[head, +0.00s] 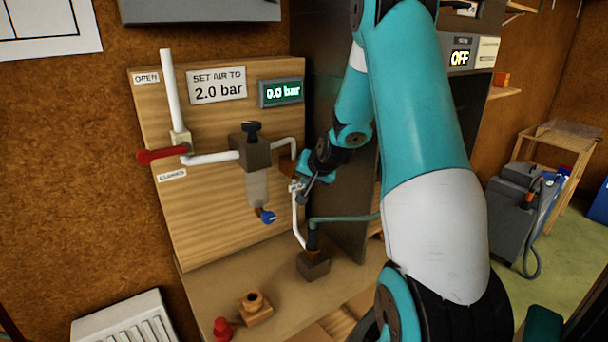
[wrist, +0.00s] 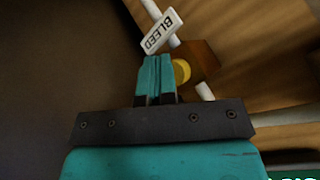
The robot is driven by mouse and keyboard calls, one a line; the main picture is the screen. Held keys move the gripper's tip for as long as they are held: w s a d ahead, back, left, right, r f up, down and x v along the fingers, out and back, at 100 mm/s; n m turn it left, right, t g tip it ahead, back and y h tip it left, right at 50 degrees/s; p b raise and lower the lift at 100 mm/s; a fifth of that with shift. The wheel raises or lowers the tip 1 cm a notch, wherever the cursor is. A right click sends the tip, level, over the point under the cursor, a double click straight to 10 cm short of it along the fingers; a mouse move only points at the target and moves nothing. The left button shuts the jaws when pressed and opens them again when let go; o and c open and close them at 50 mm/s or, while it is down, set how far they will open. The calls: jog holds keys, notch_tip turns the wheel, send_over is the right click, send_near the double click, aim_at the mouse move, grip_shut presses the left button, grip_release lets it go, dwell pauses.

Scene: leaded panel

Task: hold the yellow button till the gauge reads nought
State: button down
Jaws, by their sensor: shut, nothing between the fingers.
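The yellow button (wrist: 182,72) shows in the wrist view on the side of a brown block on a white pipe, beside a "BLEED" label (wrist: 160,32). My gripper (wrist: 155,62) is shut and empty, its fingertips right beside the button and partly covering it. I cannot tell whether they touch it. In the head view my gripper (head: 299,187) is at the pipe on the right of the wooden panel, and it hides the button. The green gauge display (head: 281,92) reads 0.0 bar.
The panel (head: 200,215) carries a red lever (head: 162,154), a regulator (head: 251,150) with a black knob, and a "SET AIR TO 2.0 bar" sign (head: 217,85). A hose runs to a fitting (head: 313,262) below. A red piece (head: 222,328) stands on the ledge.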

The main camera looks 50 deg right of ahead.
jog(key=shift+s, duration=0.1)
jog(key=shift+s+a, duration=0.25)
jog(key=shift+s, duration=0.6)
jog(key=shift+b, duration=0.3)
jog(key=s, duration=0.2)
jog(key=s+a+b, duration=0.1)
jog(key=s, duration=0.2)
dwell(0.4)
